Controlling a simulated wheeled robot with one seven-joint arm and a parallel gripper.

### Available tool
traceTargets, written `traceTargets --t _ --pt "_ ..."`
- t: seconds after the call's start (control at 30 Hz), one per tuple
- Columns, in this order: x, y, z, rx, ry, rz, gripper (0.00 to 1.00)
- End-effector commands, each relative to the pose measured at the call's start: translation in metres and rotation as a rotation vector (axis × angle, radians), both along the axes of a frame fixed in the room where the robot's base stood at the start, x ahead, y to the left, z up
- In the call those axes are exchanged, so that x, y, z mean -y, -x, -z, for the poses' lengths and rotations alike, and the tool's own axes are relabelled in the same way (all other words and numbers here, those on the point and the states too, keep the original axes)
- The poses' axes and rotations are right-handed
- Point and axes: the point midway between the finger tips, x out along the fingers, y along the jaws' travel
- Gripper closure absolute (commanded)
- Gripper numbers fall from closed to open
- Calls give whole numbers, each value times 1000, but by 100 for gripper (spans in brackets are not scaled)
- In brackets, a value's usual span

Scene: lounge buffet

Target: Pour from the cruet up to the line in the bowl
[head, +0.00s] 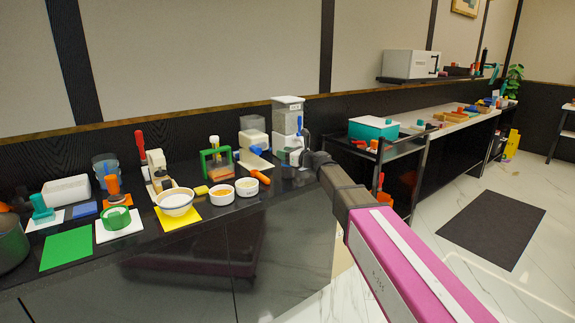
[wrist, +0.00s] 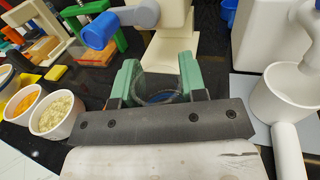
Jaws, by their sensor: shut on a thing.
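My gripper (wrist: 158,84) is shut on a clear, round-rimmed vessel (wrist: 160,97), with blue showing in or through it. Most of this vessel is hidden by the fingers and palm, so I cannot tell for sure that it is the cruet. In the head view my gripper (head: 296,160) is over the right part of the dark counter, in front of a grey and white dispenser. A white bowl (head: 175,210) sits on a yellow mat (head: 193,219), well to the left of my gripper. I cannot make out a line inside it.
Two small bowls, one with orange contents (head: 221,198) and one with pale grains (head: 246,193), stand between the white bowl and my gripper. A green frame (head: 230,156) stands behind them. The dispenser (head: 287,118) is close behind my gripper. A green mat (head: 68,249) is bare.

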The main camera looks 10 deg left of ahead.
Motion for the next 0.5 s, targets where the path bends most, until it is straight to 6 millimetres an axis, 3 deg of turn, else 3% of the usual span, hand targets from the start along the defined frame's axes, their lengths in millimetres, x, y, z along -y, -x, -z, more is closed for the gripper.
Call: traceTargets --t 0.5 --pt "0 0 -21 0 -1 0 100"
